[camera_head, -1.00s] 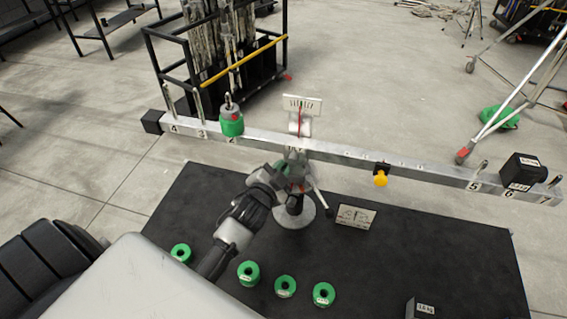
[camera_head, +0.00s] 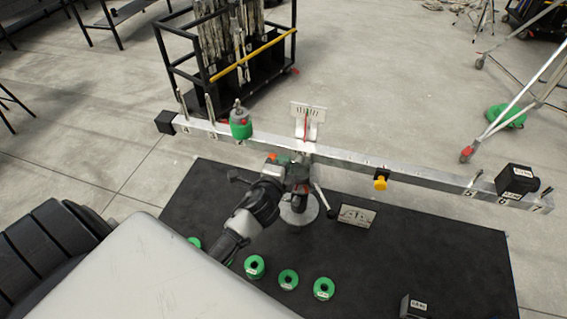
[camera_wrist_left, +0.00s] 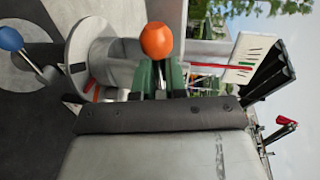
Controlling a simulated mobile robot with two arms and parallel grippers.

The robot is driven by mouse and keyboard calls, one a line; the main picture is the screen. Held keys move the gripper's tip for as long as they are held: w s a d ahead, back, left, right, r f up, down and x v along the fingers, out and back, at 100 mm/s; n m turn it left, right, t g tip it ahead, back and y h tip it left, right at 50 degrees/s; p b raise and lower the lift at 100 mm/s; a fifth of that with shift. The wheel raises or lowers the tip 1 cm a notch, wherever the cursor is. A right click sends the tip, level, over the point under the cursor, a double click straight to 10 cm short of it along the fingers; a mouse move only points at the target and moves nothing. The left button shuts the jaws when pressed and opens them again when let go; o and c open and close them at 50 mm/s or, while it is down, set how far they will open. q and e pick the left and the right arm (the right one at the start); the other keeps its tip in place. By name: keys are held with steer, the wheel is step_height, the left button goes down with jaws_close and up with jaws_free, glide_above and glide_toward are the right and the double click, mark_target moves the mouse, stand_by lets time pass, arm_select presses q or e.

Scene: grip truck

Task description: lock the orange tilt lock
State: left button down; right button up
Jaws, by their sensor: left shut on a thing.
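The orange tilt lock is a lever with an orange ball knob (camera_wrist_left: 158,40) in the left wrist view. It stands between the green fingers of my left gripper (camera_wrist_left: 160,78), which is shut on it below the ball. In the head view, a small orange patch (camera_head: 283,158) shows at my left gripper (camera_head: 288,170), by the centre post under the long silver beam (camera_head: 345,163). The gripper hides most of the lock there. My right gripper is not in view.
A green weight (camera_head: 240,124) and a black weight (camera_head: 515,180) sit on the beam. A white scale plate (camera_head: 308,118) stands above its middle. A yellow knob (camera_head: 380,183) hangs on the right half. Green rings (camera_head: 288,279) lie on the black mat (camera_head: 440,245).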

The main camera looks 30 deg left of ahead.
arm_select(q)
steer(key=shift+a, duration=0.35)
steer(key=c, duration=1.4)
jaws_free()
steer(key=o, duration=0.3)
steer(key=shift+s+a, duration=0.1)
steer(key=shift+a, duration=0.05)
steer(key=shift+o, duration=0.2)
steer(key=b+v, duration=0.1)
steer(key=v, duration=1)
steer(key=shift+b, duration=0.4)
